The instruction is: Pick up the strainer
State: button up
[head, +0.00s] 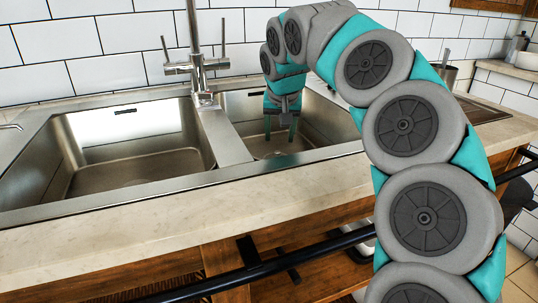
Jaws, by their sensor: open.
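My gripper (280,138) is open and points down inside the right sink basin (328,122). Its two dark fingers are apart, with no object visible between them. A small round metal shape (274,155) shows at the drain on the basin floor, just below and in front of the fingertips. It is too small to tell whether it is a loose strainer or only the drain. No other strainer can be made out. My arm hides part of the right basin and the counter behind it.
The left basin (135,174) looks empty. A tall faucet (198,68) rises by the divider between the basins. The basin walls and the counter's front edge (150,225) surround the work area. A metal utensil holder (449,76) stands at the back right. A dark rail runs along the cabinet front.

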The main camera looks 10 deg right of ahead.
aim_at(277, 152)
jog(key=shift+s+x, duration=0.2)
jog(key=shift+x, duration=0.95)
jog(key=shift+w+p+x, duration=0.25)
jog(key=shift+x, duration=1.25)
jog(key=shift+w+p+x, duration=0.2)
jog(key=shift+p+x, duration=0.05)
jog(key=shift+x, duration=1.25)
jog(key=shift+r, duration=0.25)
grip_shut()
